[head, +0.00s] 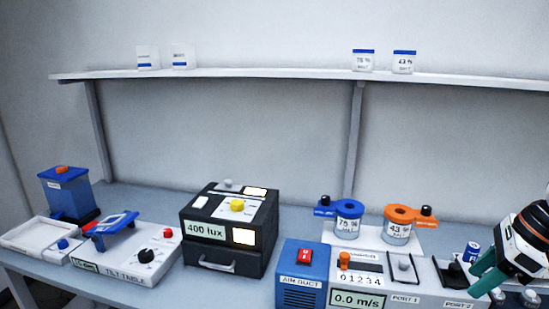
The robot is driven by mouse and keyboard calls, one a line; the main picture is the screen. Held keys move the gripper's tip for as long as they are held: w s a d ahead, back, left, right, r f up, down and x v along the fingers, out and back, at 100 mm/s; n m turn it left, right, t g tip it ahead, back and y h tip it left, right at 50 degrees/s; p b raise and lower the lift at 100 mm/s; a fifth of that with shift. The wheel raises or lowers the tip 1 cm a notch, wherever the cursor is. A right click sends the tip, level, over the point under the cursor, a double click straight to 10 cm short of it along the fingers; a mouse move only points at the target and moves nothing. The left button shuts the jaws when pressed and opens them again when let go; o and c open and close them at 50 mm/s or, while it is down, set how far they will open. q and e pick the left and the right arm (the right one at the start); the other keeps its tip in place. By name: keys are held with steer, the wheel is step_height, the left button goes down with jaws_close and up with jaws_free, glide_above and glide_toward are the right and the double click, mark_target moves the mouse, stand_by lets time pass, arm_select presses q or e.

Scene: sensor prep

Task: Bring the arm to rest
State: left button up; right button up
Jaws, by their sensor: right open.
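My right arm comes in at the right edge of the head view, dark with white and orange parts. My right gripper (487,272) has teal fingers and is open. It hangs over the right end of the bench, above or beside the box marked PORT 1 and PORT 2 (430,290). No object shows held between the fingers. A blue-and-white cylinder (472,251) stands just left of it, and I cannot tell whether they touch. My left gripper is not in view.
The bench (150,288) holds a tilt table (145,252), a black 400 lux box (215,250), a blue air duct box (300,278), and two jars with blue (348,228) and orange (396,232) collars. A shelf (270,73) with small labelled containers runs above.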

steer(key=w+a+r+m+t+y, duration=0.1)
steer(key=a+r+m+t+y, duration=0.1)
steer(key=a+m+t+y, duration=0.55)
steer(key=a+r+m+t+y, duration=0.2)
steer(key=a+m+y, duration=0.2)
steer(key=a+y, duration=0.75)
steer(key=s+d+f+m+t+h, duration=0.1)
steer(key=d+f+m+t+h, duration=0.15)
steer(key=f+m+h, duration=0.85)
steer(key=s+d+f+m+t+h, duration=0.1)
steer(key=d+f+m+h, duration=0.45)
steer(key=m+h, duration=0.85)
steer(key=s+a+f+m+g+y, duration=0.35)
steer(key=s+f+m+g, duration=0.65)
steer(key=s+f, duration=0.9)
step_height(320, 180, down, 24)
steer(key=s+a+r+n+g, duration=0.1)
steer(key=s+n+g, duration=0.1)
steer(key=g, duration=0.1)
steer(key=s+d+f+g+h, duration=0.1)
steer(key=s+d+f, duration=0.2)
steer(key=s+f, duration=1.4)
steer(key=shift+f+g, duration=0.3)
steer(key=shift+f, duration=0.25)
